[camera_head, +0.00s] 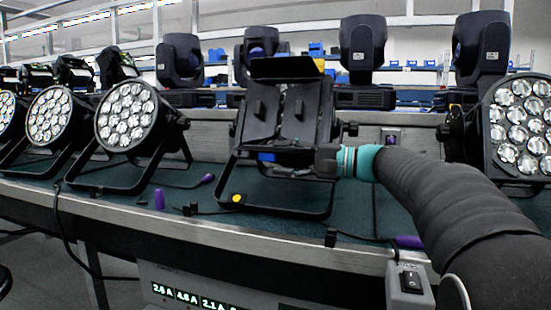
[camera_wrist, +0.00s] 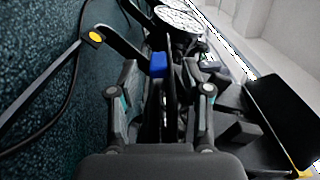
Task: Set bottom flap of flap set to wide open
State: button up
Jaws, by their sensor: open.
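The flap set (camera_head: 285,110) is on the black par can in the middle of the head view. Its top flap (camera_head: 284,68) stands out above the lamp and shows at the right of the wrist view (camera_wrist: 285,120). The side flaps stand over the lamp's front, each with a dark block on it. A thin dark plate, probably the bottom flap (camera_wrist: 169,95), is seen edge-on in the wrist view. My gripper (camera_wrist: 162,78) is open, with fingers on either side of this plate; contact cannot be told. In the head view my gripper (camera_head: 300,165) partly hides the lamp's lower front.
The lamp's yoke (camera_head: 270,208) rests on the green bench top. Other par cans stand left (camera_head: 126,117) and right (camera_head: 520,125). A blue piece (camera_wrist: 158,65) is close to my fingertips. Purple pegs (camera_head: 159,199) and black cables lie near the bench's front edge.

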jog(key=v, duration=0.9)
jog(key=shift+d, duration=0.4)
jog(key=shift+s, duration=0.15)
